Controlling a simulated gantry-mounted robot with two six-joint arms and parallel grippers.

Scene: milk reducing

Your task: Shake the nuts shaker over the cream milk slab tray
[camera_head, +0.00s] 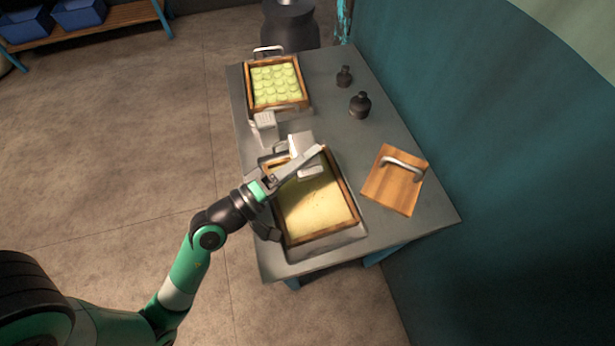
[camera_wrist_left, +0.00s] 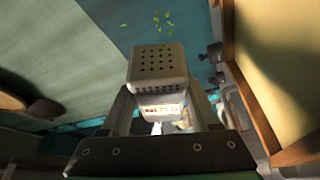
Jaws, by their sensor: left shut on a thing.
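The cream milk slab tray (camera_head: 350,196) has a wooden rim around a pale yellow slab (camera_head: 315,208) and lies on the near half of the table. My left gripper (camera_head: 297,168) is above the far end of this tray and is shut on the nuts shaker. The shaker is white and boxy, with a label and a top full of small holes, and shows best in the left wrist view (camera_wrist_left: 160,75). Several loose green bits (camera_wrist_left: 160,20) are in the air off its holed end. The shaker is tilted over; its exact angle is hard to tell. My right gripper is not in view.
A second wooden-rimmed tray (camera_head: 304,94) with round pale green pieces stands at the far end. A white container (camera_head: 265,127) is between the trays. Two dark bottles (camera_head: 360,105) (camera_head: 344,76) and a wooden board with a handle (camera_head: 385,190) are to the right.

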